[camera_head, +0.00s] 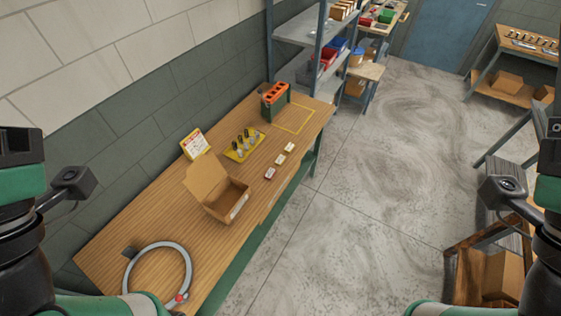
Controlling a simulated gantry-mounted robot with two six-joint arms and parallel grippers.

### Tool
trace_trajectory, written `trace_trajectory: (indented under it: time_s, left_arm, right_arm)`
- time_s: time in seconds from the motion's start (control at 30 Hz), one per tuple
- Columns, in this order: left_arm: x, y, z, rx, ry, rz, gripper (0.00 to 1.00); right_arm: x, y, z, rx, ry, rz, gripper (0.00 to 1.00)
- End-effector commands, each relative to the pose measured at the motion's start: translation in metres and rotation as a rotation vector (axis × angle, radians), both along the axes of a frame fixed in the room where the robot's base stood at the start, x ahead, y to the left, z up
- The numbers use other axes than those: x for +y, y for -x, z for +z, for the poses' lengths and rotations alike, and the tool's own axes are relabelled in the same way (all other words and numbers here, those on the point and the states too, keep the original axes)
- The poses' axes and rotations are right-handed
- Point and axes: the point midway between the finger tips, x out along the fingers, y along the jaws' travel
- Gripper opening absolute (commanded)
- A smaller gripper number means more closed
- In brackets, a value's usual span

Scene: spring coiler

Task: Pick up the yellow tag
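Three small tags lie in a row on the wooden workbench (150,215), near its right edge. My arms show at the left and right picture edges, well apart from the tags. The fingers of both grippers are out of the picture.
An open cardboard box (226,200) stands nearer than the tags. A yellow holder (243,146) with several upright tools, a sign (194,144) and an orange-and-green box (274,98) stand behind. A grey ring (187,262) lies at the bench's near end. Bench space around the tags is clear.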

Motion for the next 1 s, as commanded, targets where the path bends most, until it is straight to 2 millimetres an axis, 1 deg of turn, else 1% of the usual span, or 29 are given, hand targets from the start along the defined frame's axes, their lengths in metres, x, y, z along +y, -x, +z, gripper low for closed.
trace_trajectory:
  time_s: [0.4,0.47,0.5,0.57,0.6,0.67,0.8,0.87,0.9,0.97,1.0]
  left_arm:
    - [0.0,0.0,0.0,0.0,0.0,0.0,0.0]
    - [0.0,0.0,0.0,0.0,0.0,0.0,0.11]
    - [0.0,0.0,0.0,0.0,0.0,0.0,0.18]
    - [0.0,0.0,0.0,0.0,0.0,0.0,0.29]
    - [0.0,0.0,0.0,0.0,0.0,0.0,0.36]
    - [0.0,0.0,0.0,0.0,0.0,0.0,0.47]
    - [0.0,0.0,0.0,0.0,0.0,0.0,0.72]
    - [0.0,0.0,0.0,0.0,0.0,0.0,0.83]
    - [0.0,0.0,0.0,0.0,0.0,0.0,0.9]
    - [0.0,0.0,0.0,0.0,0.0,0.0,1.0]
    - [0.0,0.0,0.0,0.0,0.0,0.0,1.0]
  right_arm:
    - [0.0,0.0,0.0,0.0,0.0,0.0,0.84]
    - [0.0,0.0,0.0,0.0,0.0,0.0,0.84]
    - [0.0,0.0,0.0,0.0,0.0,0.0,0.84]
    - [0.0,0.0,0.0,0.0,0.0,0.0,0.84]
    - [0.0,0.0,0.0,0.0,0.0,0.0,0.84]
    - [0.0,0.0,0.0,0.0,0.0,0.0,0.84]
    - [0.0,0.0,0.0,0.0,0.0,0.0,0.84]
    - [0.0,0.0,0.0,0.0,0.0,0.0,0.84]
    - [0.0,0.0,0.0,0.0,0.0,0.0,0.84]
    - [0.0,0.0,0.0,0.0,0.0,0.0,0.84]
    - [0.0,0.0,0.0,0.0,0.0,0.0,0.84]
